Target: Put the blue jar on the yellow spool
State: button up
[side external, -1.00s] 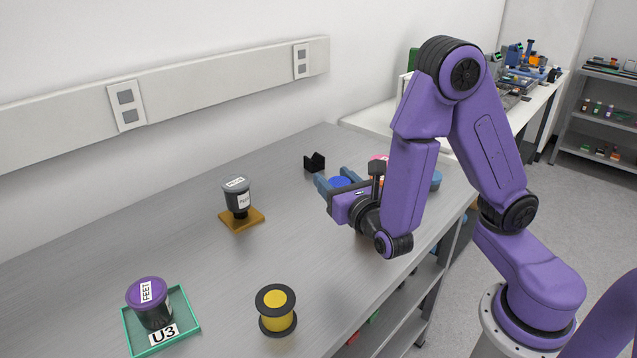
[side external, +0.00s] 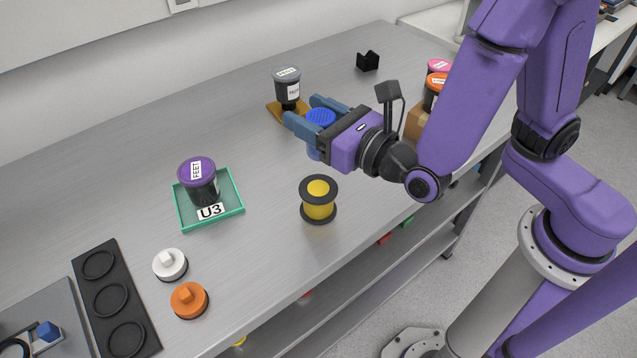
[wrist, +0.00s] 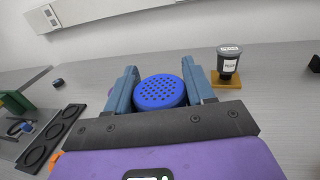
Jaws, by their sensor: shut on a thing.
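My gripper (side external: 309,120) is shut on the blue jar (side external: 320,117), with one finger on each side of it. The jar's blue dotted lid also shows between the fingers in the wrist view (wrist: 160,92). The jar is held above the bench, behind and level with the top of the yellow spool in the side view. The yellow spool (side external: 319,205) stands upright on the bench near its front edge, with black flanges and a bare yellow top. The spool is not visible in the wrist view.
A purple-lidded jar (side external: 198,180) stands in a green U3 tray (side external: 234,205). A grey-lidded jar (side external: 287,86) stands on an orange-brown base (side external: 274,109) behind my gripper. White (side external: 170,264) and orange (side external: 189,299) knobbed pieces lie front left. Bench around the spool is clear.

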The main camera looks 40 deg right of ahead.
jog(key=shift+s+a+f, duration=0.1)
jog(key=shift+a+f, duration=0.1)
jog(key=shift+a, duration=0.15)
jog(key=shift+f, duration=3.75)
jog(key=shift+f, duration=0.1)
jog(key=o, duration=1.1)
